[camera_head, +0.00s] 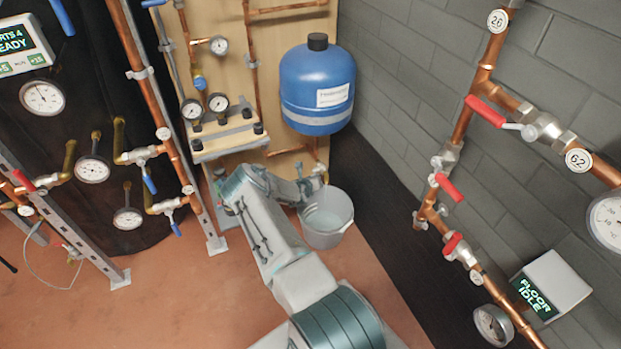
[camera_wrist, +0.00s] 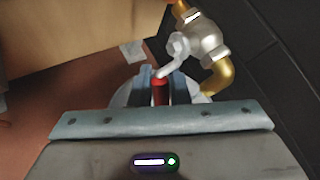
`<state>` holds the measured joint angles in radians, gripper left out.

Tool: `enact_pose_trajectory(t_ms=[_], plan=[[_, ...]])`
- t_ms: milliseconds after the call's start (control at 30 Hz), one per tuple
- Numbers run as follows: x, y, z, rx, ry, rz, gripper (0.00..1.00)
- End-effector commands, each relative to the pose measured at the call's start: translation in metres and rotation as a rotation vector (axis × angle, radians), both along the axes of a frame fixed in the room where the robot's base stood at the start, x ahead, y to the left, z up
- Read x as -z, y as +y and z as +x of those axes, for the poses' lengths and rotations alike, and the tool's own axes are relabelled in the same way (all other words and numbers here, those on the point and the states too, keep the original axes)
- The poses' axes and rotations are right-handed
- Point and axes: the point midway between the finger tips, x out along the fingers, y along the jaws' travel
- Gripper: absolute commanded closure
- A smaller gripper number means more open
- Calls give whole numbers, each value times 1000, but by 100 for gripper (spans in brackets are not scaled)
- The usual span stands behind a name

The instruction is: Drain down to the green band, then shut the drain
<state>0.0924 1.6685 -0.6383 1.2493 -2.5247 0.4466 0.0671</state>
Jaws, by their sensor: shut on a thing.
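My gripper (camera_wrist: 160,88) is shut on the red lever handle (camera_wrist: 160,94) of the drain valve, a silver body (camera_wrist: 204,42) with a brass elbow outlet (camera_wrist: 218,76). In the head view the valve is mostly hidden behind my wrist. A light grey bucket (camera_head: 328,232) stands on the floor below it, to the right of my wrist, and seems to hold some liquid. A round gauge (camera_head: 219,46) sits on the pipework above the board's lower shelf, and two more gauges (camera_head: 191,109) (camera_head: 218,102) stand on the shelf. Their needles and any green band are too small to read.
A blue expansion vessel (camera_head: 318,82) hangs on the wooden board above the bucket. Copper pipes with red levers (camera_head: 486,111) run along the right wall. A pipe rack with gauges and a blue lever (camera_head: 149,184) stands at the left. The floor at lower left is clear.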

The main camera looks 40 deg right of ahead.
Motion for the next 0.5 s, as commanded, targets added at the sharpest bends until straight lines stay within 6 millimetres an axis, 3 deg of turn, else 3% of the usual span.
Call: enact_pose_trajectory(t_ms=[367, 400, 467, 500], plan=[[-1, 1, 2, -3, 3, 0, 100], [-1, 1, 2, -3, 3, 0, 79], [-1, 1, 2, -3, 3, 0, 66], [-1, 1, 2, -3, 3, 0, 66]])
